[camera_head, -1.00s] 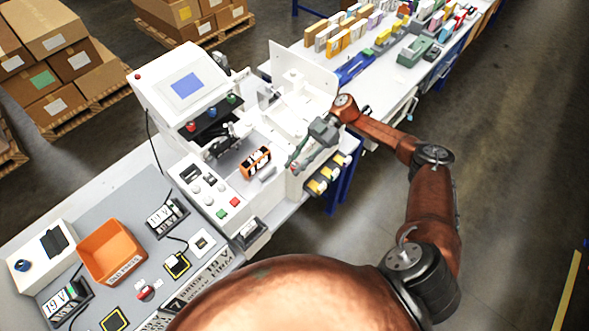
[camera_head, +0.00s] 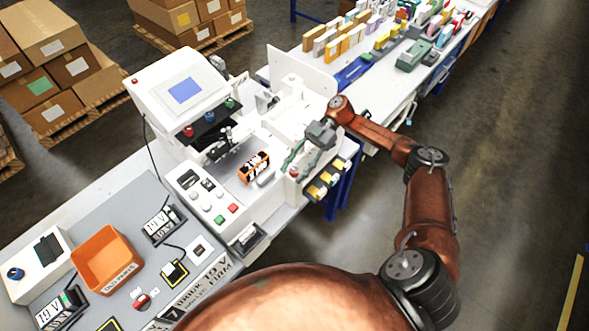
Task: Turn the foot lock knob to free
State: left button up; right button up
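The white plotter machine (camera_head: 180,92) with a blue screen stands on the bench at the centre. My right arm reaches in from the right, and my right gripper (camera_head: 298,163) is at the front right corner of the machine. Its fingers are small and partly hidden against the white housing, so I cannot tell whether they are open or shut. A small red spot shows by the fingertips. I cannot make out the foot lock knob clearly or tell whether the gripper touches it. My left gripper is not in view.
An orange bin (camera_head: 105,258) and a control panel (camera_head: 207,197) with buttons are on the bench at left. An orange-and-black block (camera_head: 254,167) sits in the machine. Drawers (camera_head: 325,183) with yellow items hang below my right gripper. Boxes line the far table.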

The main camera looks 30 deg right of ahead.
aim_at(295, 170)
jog(key=shift+r, duration=0.3)
notch_tip(295, 170, up, 10)
jog(key=shift+f, duration=0.25)
jog(key=shift+d, duration=0.1)
dwell(0.5)
